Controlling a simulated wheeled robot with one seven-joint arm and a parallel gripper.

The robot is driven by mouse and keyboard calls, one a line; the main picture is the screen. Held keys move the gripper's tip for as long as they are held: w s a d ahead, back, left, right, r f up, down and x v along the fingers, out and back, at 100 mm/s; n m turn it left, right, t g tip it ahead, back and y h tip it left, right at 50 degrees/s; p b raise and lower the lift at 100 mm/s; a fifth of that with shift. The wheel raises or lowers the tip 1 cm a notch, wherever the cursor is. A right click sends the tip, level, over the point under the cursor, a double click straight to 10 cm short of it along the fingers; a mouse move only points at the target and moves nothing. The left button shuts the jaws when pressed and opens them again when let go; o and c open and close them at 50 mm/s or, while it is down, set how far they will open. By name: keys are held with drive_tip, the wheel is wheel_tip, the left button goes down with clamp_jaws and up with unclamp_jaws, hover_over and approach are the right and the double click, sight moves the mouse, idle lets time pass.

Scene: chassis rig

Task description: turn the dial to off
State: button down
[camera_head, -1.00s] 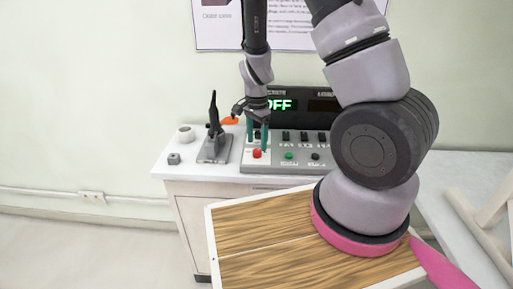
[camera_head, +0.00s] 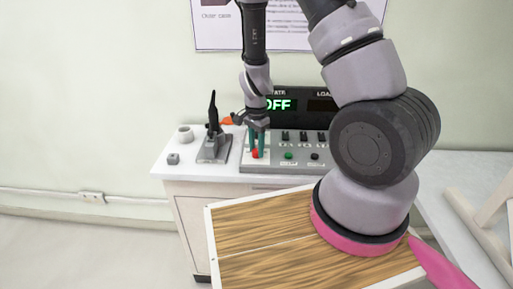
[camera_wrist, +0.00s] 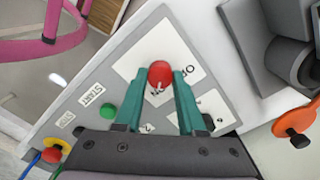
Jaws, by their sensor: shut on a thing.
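The dial is a red knob (camera_wrist: 160,74) on a white panel plate with partly hidden lettering. In the head view the red knob (camera_head: 254,154) is at the front left of the grey control box (camera_head: 262,168). My gripper (camera_head: 257,151) reaches down over it. In the wrist view the teal fingers of my gripper (camera_wrist: 155,84) stand on either side of the knob, shut on it. A small light mark shows on the knob's near side. The display (camera_head: 283,104) at the back of the box reads OFF in green.
A green button (camera_head: 289,155) and a black knob (camera_head: 314,156) sit right of the dial, with several black switches behind. A black lever on a grey base (camera_head: 214,148) stands to the left. A wooden-topped board (camera_head: 262,236) is in front.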

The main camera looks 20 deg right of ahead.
drive_tip(key=shift+n, duration=0.3)
drive_tip(key=n, duration=0.3)
drive_tip(key=shift+n, duration=0.3)
drive_tip(key=n, duration=0.4)
drive_tip(key=shift+n, duration=0.3)
drive_tip(key=n, duration=0.4)
drive_tip(key=shift+n, duration=2.5)
drive_tip(key=c, duration=0.5)
unclamp_jaws()
